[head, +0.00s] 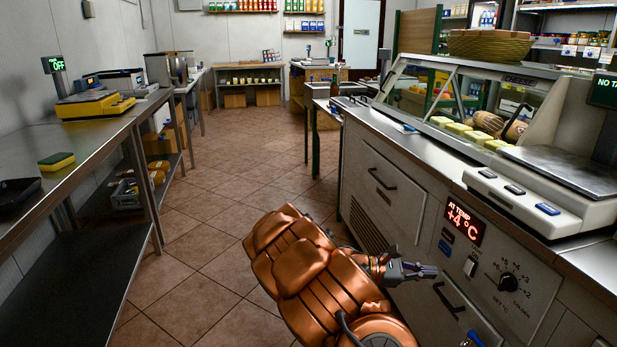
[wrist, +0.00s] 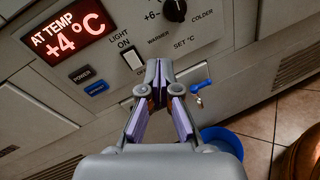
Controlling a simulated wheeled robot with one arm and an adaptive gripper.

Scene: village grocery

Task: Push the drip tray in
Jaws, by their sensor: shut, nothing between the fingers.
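My gripper (head: 428,271) is shut and empty, in front of the counter's control panel in the head view. In the wrist view its closed fingers (wrist: 161,80) point at the counter front, below the light switch (wrist: 132,59). I cannot make out a drip tray for certain in either view. A blue tap handle (wrist: 200,86) shows just right of the fingertips. A round blue container (wrist: 222,139) stands below it, partly hidden by my gripper. The lower counter front is largely hidden by my arm and gripper.
The chilled counter (head: 400,215) runs along the right, with drawer handles sticking out and a red +4 °C display (head: 465,223). A scale (head: 545,190) stands on top. A steel table (head: 95,140) lines the left. The tiled floor (head: 215,200) between is clear.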

